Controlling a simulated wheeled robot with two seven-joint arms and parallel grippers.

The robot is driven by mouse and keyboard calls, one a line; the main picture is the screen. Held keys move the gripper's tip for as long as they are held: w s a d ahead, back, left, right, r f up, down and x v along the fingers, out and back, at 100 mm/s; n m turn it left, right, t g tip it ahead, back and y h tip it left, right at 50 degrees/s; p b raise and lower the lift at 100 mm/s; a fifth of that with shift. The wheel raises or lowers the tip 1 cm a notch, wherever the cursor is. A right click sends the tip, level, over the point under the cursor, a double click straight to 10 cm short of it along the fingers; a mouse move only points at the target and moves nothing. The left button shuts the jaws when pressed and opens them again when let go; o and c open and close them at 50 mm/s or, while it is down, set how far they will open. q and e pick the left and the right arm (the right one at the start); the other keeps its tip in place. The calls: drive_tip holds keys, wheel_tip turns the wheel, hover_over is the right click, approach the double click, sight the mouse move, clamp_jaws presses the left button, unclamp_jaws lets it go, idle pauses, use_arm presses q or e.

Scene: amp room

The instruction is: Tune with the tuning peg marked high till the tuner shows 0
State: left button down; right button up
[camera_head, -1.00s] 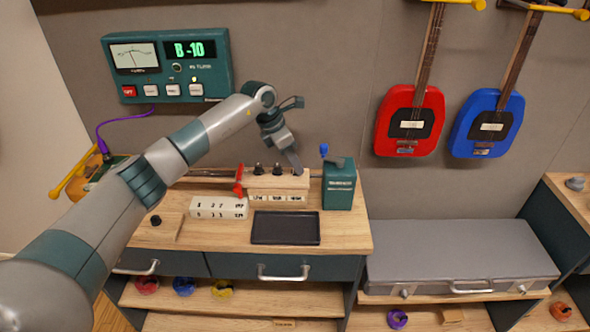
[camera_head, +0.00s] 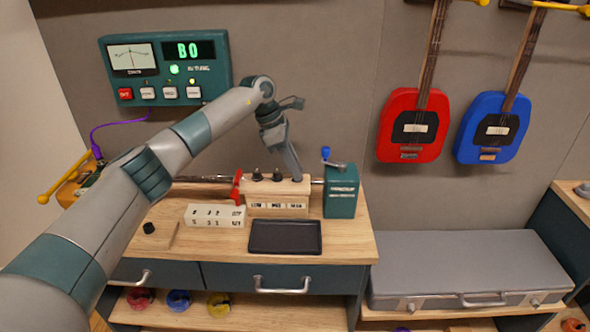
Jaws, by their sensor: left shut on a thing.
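The tuner (camera_head: 165,68) hangs on the wall at the upper left. Its green display (camera_head: 188,50) reads "B 0", its needle stands near the middle and a green light is lit. The wooden peg block (camera_head: 262,188) on the bench bears labels that look like LOW, MID and HIGH. Two dark pegs (camera_head: 267,175) show on its left and middle. My left gripper (camera_head: 296,177) points down at the right end, over the HIGH label, shut on the high peg, which it mostly hides. My right gripper is not in view.
A teal box with a blue-knobbed crank (camera_head: 341,195) stands close right of the block. A red piece (camera_head: 237,188) is at its left. A black tray (camera_head: 285,237) and a white label block (camera_head: 215,215) lie in front. Red (camera_head: 412,125) and blue (camera_head: 493,128) guitars hang right.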

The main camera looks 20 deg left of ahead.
use_arm(q)
drive_tip(key=c, duration=1.6)
unclamp_jaws()
